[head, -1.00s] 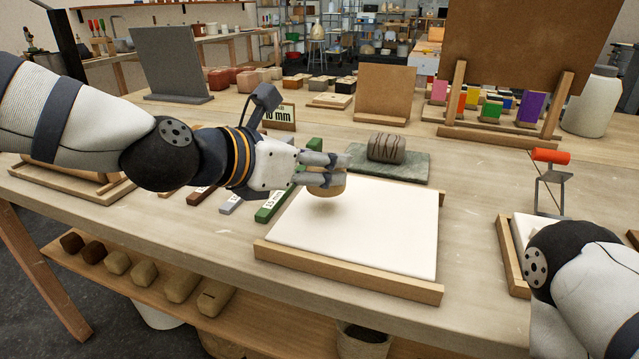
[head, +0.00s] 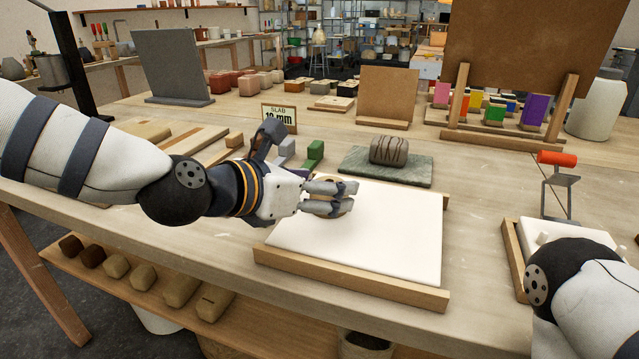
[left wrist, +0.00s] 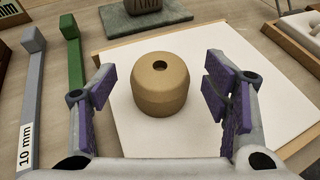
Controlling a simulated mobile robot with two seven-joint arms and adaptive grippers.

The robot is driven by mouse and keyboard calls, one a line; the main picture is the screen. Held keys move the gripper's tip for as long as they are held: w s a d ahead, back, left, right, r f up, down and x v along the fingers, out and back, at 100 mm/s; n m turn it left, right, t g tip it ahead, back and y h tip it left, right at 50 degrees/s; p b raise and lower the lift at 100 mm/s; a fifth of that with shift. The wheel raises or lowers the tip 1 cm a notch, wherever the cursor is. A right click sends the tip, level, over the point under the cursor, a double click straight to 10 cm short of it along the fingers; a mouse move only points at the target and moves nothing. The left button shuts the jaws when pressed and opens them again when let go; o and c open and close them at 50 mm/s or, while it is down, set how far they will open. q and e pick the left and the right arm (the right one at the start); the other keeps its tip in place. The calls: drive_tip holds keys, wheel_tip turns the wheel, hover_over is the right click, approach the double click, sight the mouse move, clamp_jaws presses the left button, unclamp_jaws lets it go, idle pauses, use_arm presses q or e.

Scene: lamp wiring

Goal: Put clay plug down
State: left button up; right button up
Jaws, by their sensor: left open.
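The clay plug (left wrist: 160,85) is a tan, rounded cylinder with a hole in its top. It stands upright on the white slab (left wrist: 195,128) in the left wrist view. In the head view the plug (head: 328,208) is partly hidden behind my left fingers, near the slab's left side. My left gripper (head: 335,198) is open, with its fingers on either side of the plug; in the left wrist view gaps show between the purple finger pads and the plug. My right gripper is not in view; only part of my right arm shows at lower right.
The white slab (head: 390,235) has bare room right of the plug, with wooden strips along its edges. Behind it a grooved grey block (head: 388,150) rests on a green stone plate (head: 412,174). Green and grey thickness strips lie left of the slab. A wooden tray (head: 512,245) stands at right.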

use_arm(q)
drive_tip(key=shift+s+a+r, duration=0.1)
drive_tip(key=shift+r, duration=0.25)
drive_tip(key=p+v, duration=0.2)
drive_tip(key=v, duration=0.9)
drive_tip(key=shift+s+a, duration=0.2)
drive_tip(key=shift+s, duration=0.05)
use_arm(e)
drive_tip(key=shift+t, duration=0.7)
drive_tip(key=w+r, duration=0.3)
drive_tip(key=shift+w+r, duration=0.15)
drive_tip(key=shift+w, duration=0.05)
